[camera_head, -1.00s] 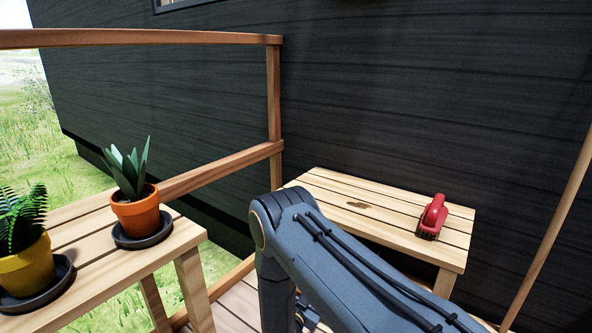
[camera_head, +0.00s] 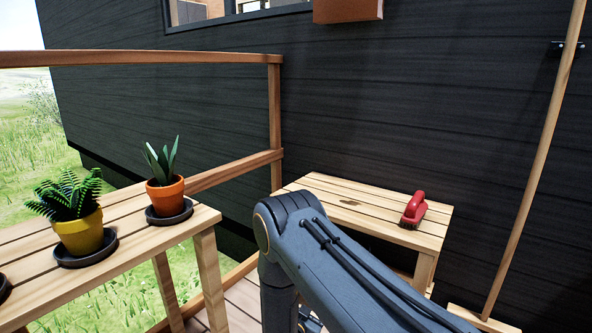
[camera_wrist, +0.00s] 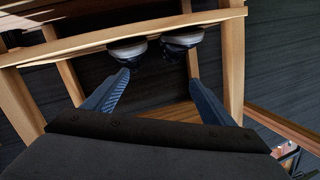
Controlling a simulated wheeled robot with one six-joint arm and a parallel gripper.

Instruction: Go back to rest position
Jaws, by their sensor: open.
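My arm rises from the bottom of the head view, bent at a joint, with its forearm running down to the right. My gripper (camera_wrist: 158,78) shows in the wrist view with its two blue-grey fingers spread apart. Nothing is held between them. In the head view the gripper's fingers cannot be made out. Beyond the fingers in the wrist view are two dark rounded shapes (camera_wrist: 127,48), which I cannot identify, and wooden beams.
A wooden bench (camera_head: 353,199) with a red brush (camera_head: 414,208) stands by the dark wall. On the left, a wooden stand (camera_head: 120,225) holds a yellow pot (camera_head: 80,238) and an orange pot (camera_head: 165,196). A wooden pole (camera_head: 537,170) leans at right; a railing (camera_head: 160,58) runs behind.

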